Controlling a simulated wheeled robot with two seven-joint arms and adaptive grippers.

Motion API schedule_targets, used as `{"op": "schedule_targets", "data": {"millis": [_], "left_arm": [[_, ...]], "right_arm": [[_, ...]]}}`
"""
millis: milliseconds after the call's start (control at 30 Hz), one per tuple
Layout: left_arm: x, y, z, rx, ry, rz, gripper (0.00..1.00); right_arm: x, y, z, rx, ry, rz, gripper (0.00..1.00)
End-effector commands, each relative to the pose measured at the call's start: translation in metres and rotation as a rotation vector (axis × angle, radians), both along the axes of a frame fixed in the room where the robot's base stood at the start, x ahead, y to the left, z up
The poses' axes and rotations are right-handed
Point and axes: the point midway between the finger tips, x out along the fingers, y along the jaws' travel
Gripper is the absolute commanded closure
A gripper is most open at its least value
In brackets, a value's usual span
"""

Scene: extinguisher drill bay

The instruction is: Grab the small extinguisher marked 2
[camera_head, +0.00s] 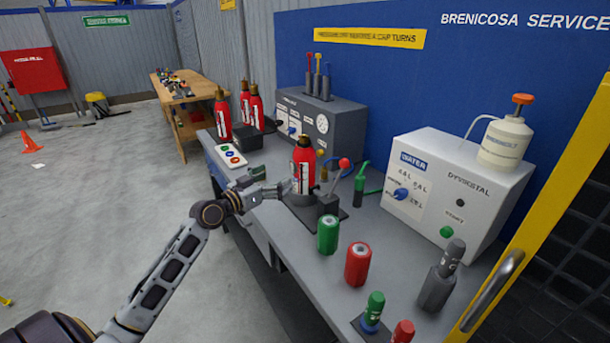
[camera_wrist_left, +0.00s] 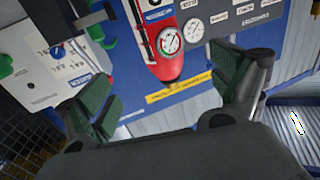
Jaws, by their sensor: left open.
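A red extinguisher (camera_head: 303,172) with a black top and a white label stands upright in a dark holder on the grey bench. No number on it can be read here. My left gripper (camera_head: 282,188) is at its left side, jaws open. In the left wrist view, inverted, the red body (camera_wrist_left: 165,62) lies beyond and between the open green-padded fingers (camera_wrist_left: 165,95), with a round gauge at it. Three more red extinguishers stand farther back, one at the left (camera_head: 222,116); their marks are too small to read. My right gripper is out of view.
A red-knobbed lever (camera_head: 344,163) is just right of the extinguisher. Green (camera_head: 328,234) and red (camera_head: 358,263) cylinders stand nearer on the bench. A gauge box (camera_head: 340,120) and a white water box (camera_head: 455,190) line the back. A button panel (camera_head: 232,156) is left.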

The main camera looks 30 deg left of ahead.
Motion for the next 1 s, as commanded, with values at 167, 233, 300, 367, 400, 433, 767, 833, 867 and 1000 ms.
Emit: {"op": "schedule_targets", "data": {"millis": [167, 233, 300, 367, 400, 433, 767, 833, 867, 1000], "left_arm": [[0.001, 0.0, 0.0, 0.0, 0.0, 0.0, 0.06], [0.002, 0.0, 0.0, 0.0, 0.0, 0.0, 0.06], [0.004, -0.001, 0.0, 0.0, -0.001, 0.001, 0.06], [0.007, -0.001, 0.0, 0.0, -0.001, 0.001, 0.06], [0.009, -0.001, 0.0, -0.001, -0.001, 0.002, 0.06], [0.011, -0.002, 0.0, -0.001, -0.001, 0.002, 0.06], [0.033, -0.009, 0.0, -0.001, -0.001, 0.001, 0.06], [0.038, -0.01, 0.0, -0.001, -0.001, 0.001, 0.06], [0.04, -0.01, 0.0, -0.001, -0.002, 0.001, 0.06], [0.05, -0.013, 0.0, -0.001, -0.001, 0.001, 0.06]], "right_arm": [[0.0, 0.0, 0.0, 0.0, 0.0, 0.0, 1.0], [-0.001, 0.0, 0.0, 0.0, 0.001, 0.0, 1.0], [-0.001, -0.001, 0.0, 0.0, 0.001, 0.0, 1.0], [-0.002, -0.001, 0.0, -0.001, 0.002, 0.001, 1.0], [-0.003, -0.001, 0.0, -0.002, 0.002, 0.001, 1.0], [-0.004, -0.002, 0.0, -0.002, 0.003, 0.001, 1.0], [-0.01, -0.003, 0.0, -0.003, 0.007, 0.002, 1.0], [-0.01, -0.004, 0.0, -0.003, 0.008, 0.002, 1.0], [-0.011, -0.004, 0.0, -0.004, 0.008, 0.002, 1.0], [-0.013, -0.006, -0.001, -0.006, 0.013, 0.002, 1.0]]}}
